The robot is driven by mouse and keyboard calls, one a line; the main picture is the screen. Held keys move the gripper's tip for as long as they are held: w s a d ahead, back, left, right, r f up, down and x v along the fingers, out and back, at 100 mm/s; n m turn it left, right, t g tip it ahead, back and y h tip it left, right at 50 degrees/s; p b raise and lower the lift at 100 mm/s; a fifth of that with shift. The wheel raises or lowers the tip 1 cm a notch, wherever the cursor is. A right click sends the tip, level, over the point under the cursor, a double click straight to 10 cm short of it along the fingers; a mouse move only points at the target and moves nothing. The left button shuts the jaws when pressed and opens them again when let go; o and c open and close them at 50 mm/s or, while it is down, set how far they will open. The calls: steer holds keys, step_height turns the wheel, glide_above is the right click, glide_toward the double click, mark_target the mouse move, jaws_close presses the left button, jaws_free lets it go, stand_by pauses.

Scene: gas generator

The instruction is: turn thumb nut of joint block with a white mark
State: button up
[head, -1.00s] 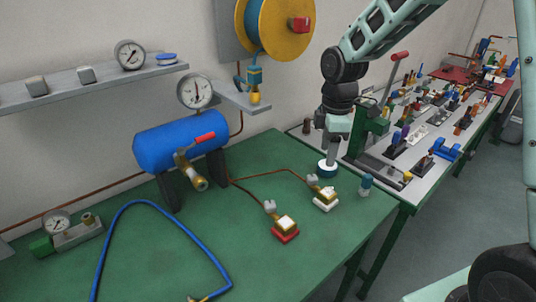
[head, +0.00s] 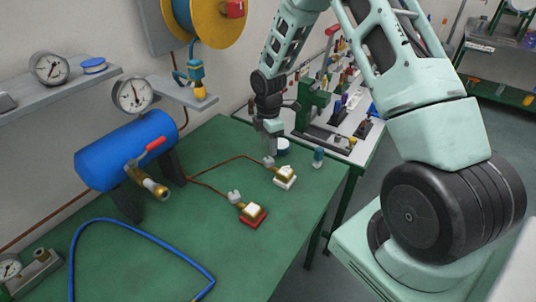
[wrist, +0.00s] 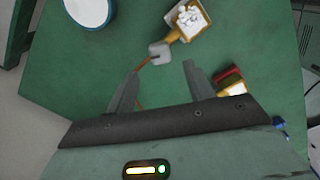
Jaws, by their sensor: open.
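The joint block with the white mark (head: 284,177) is a brass block on a white base, with a pale top, on the green table. Its grey thumb nut (head: 268,162) sits on its left side. In the wrist view this block (wrist: 185,24) is at the top centre, and its thumb nut (wrist: 160,53) appears just beyond the gap between my fingertips. My gripper (head: 271,152) points down close above and behind the nut, partly overlapping it. In the wrist view my gripper (wrist: 160,72) is open and empty. I cannot tell its exact height above the nut.
A second joint block (head: 251,212) with a red base and its own nut stands nearer. A white-topped round pot (wrist: 88,10) and a small blue-topped bottle (head: 318,157) are close by. Copper pipes run to a blue tank (head: 125,150). A blue hose (head: 150,235) lies in front.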

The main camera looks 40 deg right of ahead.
mark_target(269, 159)
step_height(269, 159, down, 7)
steer(key=shift+r+p, duration=0.15)
steer(key=shift+p, duration=0.55)
steer(key=c, duration=1)
